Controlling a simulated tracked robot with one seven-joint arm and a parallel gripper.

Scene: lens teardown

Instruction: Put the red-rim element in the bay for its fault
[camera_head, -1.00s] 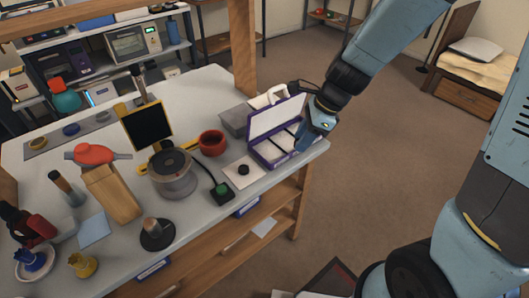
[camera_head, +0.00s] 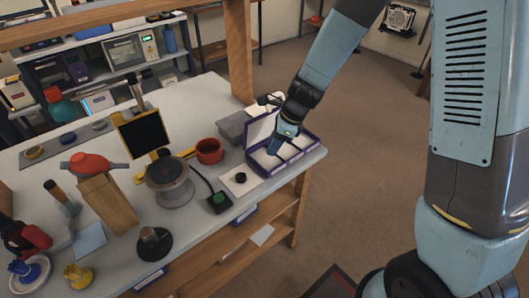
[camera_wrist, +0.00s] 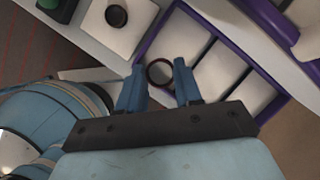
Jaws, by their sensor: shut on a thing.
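The element, a small round lens with a dark reddish-brown rim (camera_wrist: 149,75), sits between my fingertips in the wrist view. My gripper (camera_wrist: 158,68) is shut on it. In the head view my gripper (camera_head: 273,152) is low over the leftmost bay of the purple case (camera_head: 265,176), and the element is hidden there. The case has white-floored bays side by side; the leftmost bay (camera_wrist: 185,38) lies just beyond the element in the wrist view. The other bays (camera_wrist: 218,71) look empty. I cannot tell whether the element touches the bay floor.
A white pad (camera_head: 233,188) with a dark ring (camera_head: 240,178) lies left of the case. A green-button box (camera_head: 219,202), a red bowl (camera_head: 209,151) and a round grey stand (camera_head: 172,190) are further left. A grey bin (camera_head: 232,127) stands behind. The case's raised lid (camera_head: 257,130) is close to my gripper.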

